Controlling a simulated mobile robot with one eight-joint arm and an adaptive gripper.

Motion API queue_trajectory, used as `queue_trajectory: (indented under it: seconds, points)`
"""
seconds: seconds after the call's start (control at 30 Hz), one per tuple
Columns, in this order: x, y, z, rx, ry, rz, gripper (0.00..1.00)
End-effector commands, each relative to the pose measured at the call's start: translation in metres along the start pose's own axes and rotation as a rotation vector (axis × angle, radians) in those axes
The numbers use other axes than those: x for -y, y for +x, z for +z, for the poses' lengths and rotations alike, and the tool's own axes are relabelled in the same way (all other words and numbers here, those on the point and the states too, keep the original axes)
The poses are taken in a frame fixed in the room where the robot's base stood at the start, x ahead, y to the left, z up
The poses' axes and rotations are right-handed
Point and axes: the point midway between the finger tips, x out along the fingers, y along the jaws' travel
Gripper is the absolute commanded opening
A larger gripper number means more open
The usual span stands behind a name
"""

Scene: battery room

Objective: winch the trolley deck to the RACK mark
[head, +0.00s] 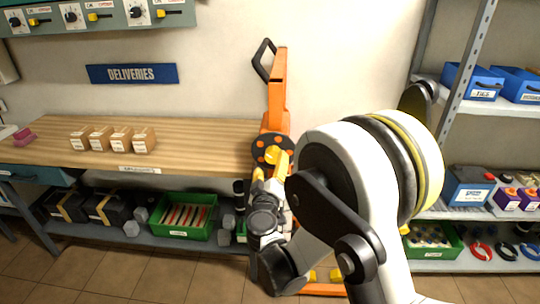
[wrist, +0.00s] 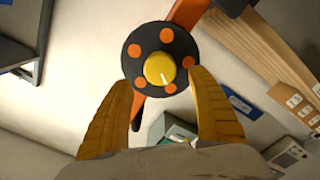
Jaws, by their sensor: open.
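A round yellow knob with a white line (wrist: 160,68) sits on the disc's face. My gripper (wrist: 163,84) is open, with one yellow finger on each side below the knob; contact cannot be told. In the head view my gripper (head: 272,170) is at the disc. My arm hides much of the trolley; no deck or RACK mark can be made out.
A wooden bench (head: 200,135) with several small boxes (head: 115,140) is at the left, under a DELIVERIES sign (head: 132,73). Its lower shelf holds a green crate (head: 183,234). Metal shelving with blue bins (head: 472,82) stands at the right. Tiled floor shows in front.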

Motion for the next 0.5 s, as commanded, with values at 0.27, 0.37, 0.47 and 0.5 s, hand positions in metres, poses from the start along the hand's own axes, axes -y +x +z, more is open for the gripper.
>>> queue_trajectory:
  seconds: [0.27,0.37,0.47,0.5]
  points:
    - [0.001,0.05,0.001,0.0,-0.002,0.001,0.69]
    - [0.001,0.059,0.001,0.0,-0.002,0.0,0.69]
    - [0.0,0.063,0.0,0.0,-0.002,0.0,0.69]
    - [0.0,0.063,0.0,0.0,-0.002,0.0,0.69]
